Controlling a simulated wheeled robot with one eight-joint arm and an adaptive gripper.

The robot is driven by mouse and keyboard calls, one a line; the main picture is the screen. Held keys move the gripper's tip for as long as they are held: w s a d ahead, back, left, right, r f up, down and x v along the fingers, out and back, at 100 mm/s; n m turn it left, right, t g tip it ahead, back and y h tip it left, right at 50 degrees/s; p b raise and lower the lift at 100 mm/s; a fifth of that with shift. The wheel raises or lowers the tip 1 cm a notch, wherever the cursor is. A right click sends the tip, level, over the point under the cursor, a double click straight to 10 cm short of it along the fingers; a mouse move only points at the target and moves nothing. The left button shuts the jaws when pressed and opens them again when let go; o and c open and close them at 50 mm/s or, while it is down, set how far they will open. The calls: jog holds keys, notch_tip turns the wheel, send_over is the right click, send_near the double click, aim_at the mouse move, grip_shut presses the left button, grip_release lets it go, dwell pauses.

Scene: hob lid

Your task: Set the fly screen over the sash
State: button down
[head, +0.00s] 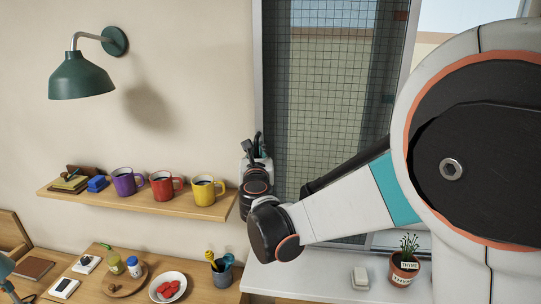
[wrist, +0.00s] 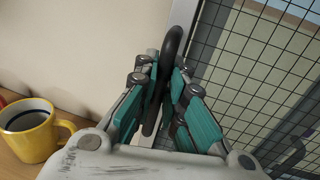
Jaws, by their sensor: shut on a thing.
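The fly screen (head: 325,95) is a dark square mesh upright in the window, left of my arm in the head view. Its mesh also fills the right of the wrist view (wrist: 262,60). A black loop handle (wrist: 173,42) stands at the left edge of the mesh. My gripper (wrist: 168,85) is shut on this handle, with teal finger pads on both sides of it. In the head view my gripper (head: 257,143) is at the pale left upright of the window (head: 258,60). My arm hides the lower right of the window. I cannot tell the sash apart from the screen.
A wooden shelf (head: 130,202) with purple, red and yellow mugs (head: 203,190) ends close left of my gripper. A green wall lamp (head: 82,77) hangs upper left. A white counter (head: 310,277) below holds a potted plant (head: 404,268) and a small pale block (head: 360,277).

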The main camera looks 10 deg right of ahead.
jog(key=shift+a, duration=0.2)
jog(key=c, duration=1.8)
grip_release()
jog(key=shift+o, duration=0.7)
jog(key=shift+a, duration=0.2)
jog(key=shift+d, duration=0.1)
jog(key=s+d+p, duration=0.1)
jog(key=s+d, duration=0.2)
jog(key=d, duration=0.7)
jog(key=s+d+p, duration=0.1)
jog(key=s+d, duration=0.2)
jog(key=d, duration=0.8)
jog(key=s+d+p, duration=0.2)
jog(key=s+d, duration=0.1)
jog(key=d, duration=0.7)
jog(key=shift+d, duration=0.4)
jog(key=s+a, duration=0.1)
jog(key=s, duration=1.5)
jog(key=shift+a+p, duration=0.25)
jog(key=shift+p, duration=0.1)
